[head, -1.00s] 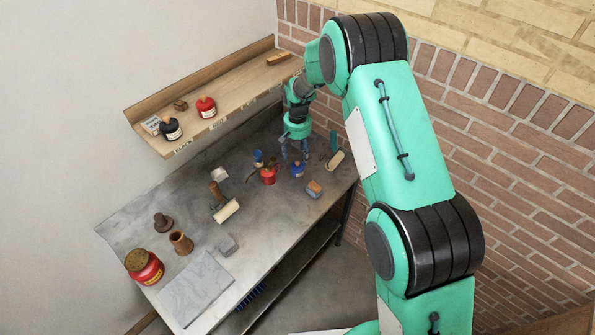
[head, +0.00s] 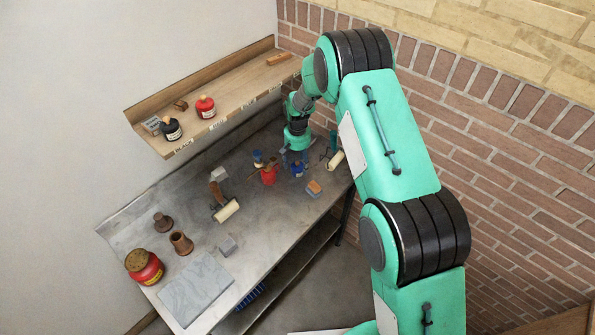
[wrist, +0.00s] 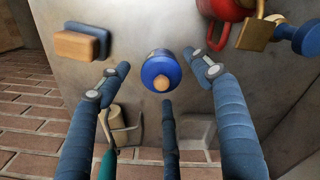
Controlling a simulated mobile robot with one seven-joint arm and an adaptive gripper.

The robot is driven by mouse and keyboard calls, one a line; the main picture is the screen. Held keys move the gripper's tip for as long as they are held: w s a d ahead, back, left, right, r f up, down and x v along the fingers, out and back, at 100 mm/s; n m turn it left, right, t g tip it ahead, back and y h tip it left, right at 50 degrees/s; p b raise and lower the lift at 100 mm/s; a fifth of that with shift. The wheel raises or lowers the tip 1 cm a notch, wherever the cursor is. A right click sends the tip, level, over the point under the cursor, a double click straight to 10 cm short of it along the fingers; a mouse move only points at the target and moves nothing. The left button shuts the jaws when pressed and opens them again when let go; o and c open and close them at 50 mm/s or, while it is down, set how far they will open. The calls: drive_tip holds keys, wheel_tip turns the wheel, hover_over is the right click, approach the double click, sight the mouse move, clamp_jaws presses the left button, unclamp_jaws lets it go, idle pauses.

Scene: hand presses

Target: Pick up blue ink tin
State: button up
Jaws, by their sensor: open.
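The blue ink tin (wrist: 161,70) stands on the metal table, a blue round tin with a tan knob on top. In the wrist view it lies just ahead of my gripper (wrist: 157,78), centred between the spread fingers and apart from them. In the head view the blue ink tin (head: 298,169) is near the table's far right part. My gripper (head: 294,156) is right above it, open and empty, pointing down.
A brush-like block (head: 313,188) and a cream roller (head: 335,160) are also near. The brick wall (head: 480,140) is to the right.

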drive_tip(key=shift+w+f, duration=0.15)
drive_tip(key=shift+f, duration=2)
drive_tip(key=c, duration=1.5)
drive_tip(key=shift+r, duration=5.05)
